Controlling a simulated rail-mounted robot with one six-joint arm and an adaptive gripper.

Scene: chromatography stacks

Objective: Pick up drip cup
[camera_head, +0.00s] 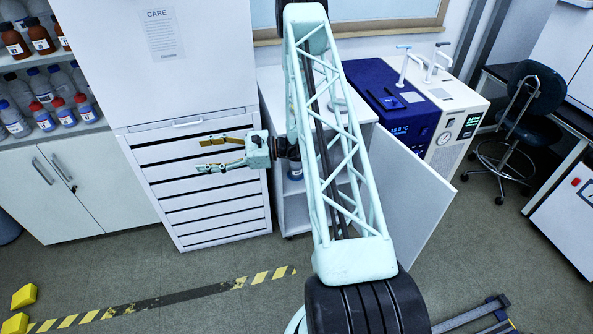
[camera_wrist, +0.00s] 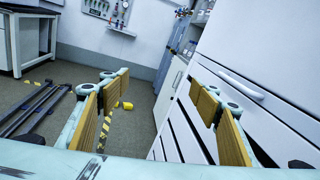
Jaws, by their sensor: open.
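I cannot make out a drip cup in either view. My gripper (camera_head: 203,155) is open and empty, pointing left in front of the white drawer cabinet in the head view.
The drawer cabinet (camera_head: 215,212) is close to my gripper. An open cabinet door (camera_head: 408,195) juts out right of my arm. A blue unit (camera_head: 385,95) and a white unit (camera_head: 455,105) stand behind it. Bottle shelves (camera_head: 45,80) are at left; yellow blocks (camera_head: 24,296) lie on the floor.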

